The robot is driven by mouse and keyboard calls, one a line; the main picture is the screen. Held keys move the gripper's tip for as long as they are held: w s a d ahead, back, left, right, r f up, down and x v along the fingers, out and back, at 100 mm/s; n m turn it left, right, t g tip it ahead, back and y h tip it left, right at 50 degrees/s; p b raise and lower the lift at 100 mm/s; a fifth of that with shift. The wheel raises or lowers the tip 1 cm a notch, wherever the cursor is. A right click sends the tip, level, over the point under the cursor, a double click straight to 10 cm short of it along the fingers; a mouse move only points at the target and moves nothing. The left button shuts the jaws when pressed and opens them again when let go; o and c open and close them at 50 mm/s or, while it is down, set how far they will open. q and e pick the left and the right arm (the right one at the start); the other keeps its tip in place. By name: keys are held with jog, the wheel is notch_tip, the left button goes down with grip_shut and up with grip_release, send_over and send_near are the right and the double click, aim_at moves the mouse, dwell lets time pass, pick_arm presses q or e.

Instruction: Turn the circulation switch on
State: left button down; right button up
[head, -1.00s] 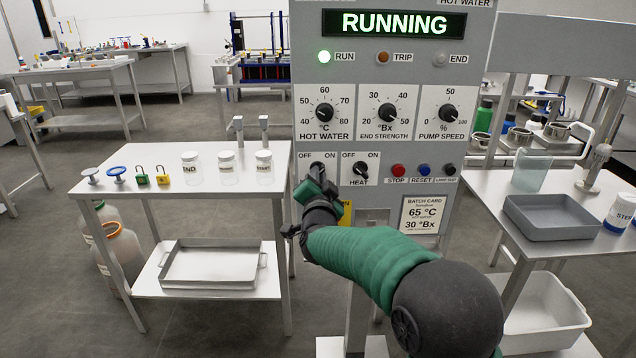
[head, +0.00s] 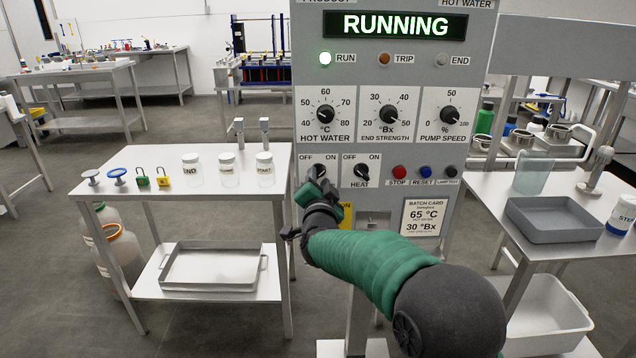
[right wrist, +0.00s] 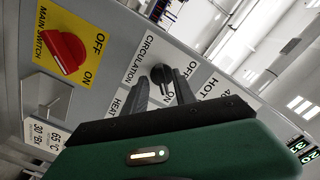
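The circulation switch is a small black knob on the grey panel, under OFF and ON labels; in the right wrist view the knob (right wrist: 160,74) shows beyond my fingers. My right gripper (right wrist: 163,88) has its two dark fingers apart, one on each side of the knob. Whether they touch it cannot be told. In the head view my right gripper (head: 316,184) is at the panel just below the OFF/ON label and mostly covers the knob. The knob's pointing direction is unclear. My left gripper is not in view.
The heat switch (head: 361,170) is close on the right, with red stop (head: 399,172) and blue reset (head: 425,172) buttons beyond. A red main switch (right wrist: 65,53) is near my gripper. The display (head: 394,25) reads RUNNING. Tables stand left (head: 130,187) and right.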

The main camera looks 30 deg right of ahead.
jog(key=p+v, duration=0.1)
jog(key=v, duration=1.6)
jog(key=shift+w+a+f, duration=0.1)
jog(key=shift+w+f, duration=0.1)
jog(key=s+a+f+n+g+y, duration=0.1)
jog(key=a+f+n+g+y, duration=0.1)
jog(key=a+f+n+y, duration=0.45)
jog(key=s+a+f+n+g+y, duration=0.1)
jog(key=a+f+n+g, duration=0.15)
jog(key=f, duration=0.75)
jog(key=s+a+f+n+g+y, duration=0.25)
jog(key=s+f+n+g, duration=0.45)
jog(key=s+f, duration=0.6)
notch_tip(320, 180, up, 20)
jog(key=s+g+p, duration=0.1)
jog(key=s+p, duration=0.1)
jog(key=p, duration=1.7)
jog(key=shift+s+a+f+m+h, duration=0.2)
jog(key=shift+s+a+m+h, duration=0.1)
jog(key=shift+a+h, duration=0.1)
